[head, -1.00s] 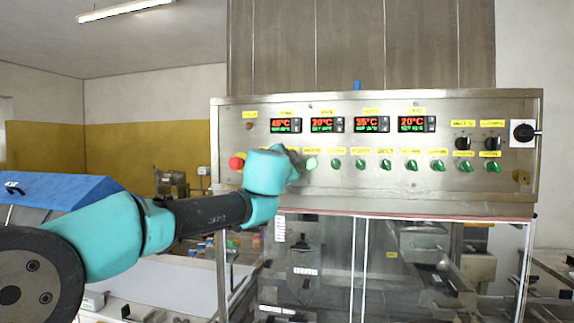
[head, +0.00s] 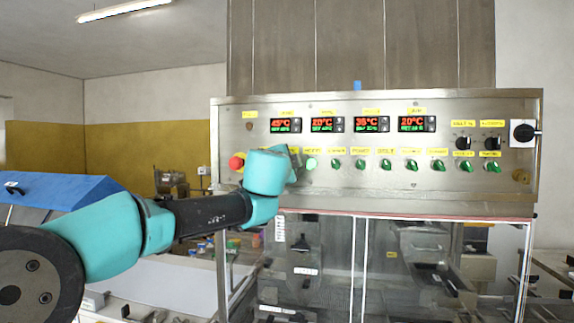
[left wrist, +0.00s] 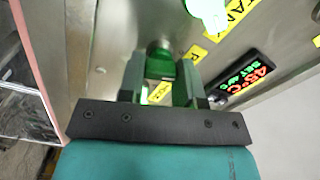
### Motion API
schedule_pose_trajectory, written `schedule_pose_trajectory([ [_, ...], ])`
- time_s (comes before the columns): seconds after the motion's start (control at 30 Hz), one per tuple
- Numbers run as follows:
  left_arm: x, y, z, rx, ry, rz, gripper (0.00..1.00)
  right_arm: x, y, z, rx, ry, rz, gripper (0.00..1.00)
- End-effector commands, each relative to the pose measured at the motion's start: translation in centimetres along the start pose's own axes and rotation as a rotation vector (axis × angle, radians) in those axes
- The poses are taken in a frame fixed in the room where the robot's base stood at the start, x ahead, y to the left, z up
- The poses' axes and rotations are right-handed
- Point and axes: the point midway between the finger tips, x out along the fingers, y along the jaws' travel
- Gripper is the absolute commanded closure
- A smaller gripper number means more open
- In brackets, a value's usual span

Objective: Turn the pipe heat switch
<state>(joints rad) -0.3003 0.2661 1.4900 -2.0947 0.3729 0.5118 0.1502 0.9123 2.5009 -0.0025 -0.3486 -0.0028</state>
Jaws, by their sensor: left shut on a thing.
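A green switch (left wrist: 160,62) on the steel control panel stands between the two fingers of my left gripper (left wrist: 162,88) in the left wrist view. The fingers are shut on it, with a yellow label (left wrist: 160,93) showing between them, too blurred to read. In the head view my left gripper (head: 294,164) is at the left end of the row of green switches, and my wrist hides the held switch. A brightly lit green lamp (head: 311,163) is just right of the gripper; in the wrist view it shows at the top (left wrist: 208,10). My right gripper is not in view.
A red button (head: 236,162) is just left of my wrist. Several green switches (head: 386,164) run to the right, below red and green displays (head: 286,125). Black knobs (head: 462,143) and a larger black rotary switch (head: 523,132) are at the right. Clear doors lie below.

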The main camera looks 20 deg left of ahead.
Motion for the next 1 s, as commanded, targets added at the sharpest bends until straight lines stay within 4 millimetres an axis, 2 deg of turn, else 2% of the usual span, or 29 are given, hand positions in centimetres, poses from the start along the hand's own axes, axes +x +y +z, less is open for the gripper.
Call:
schedule_pose_trajectory([
  [0.7,-0.01,0.12,0.03,0.644,0.0,0.0,0.92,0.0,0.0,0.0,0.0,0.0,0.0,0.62],
  [1.0,-0.01,0.14,0.05,0.806,0.0,0.0,0.92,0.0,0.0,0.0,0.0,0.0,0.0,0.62],
])
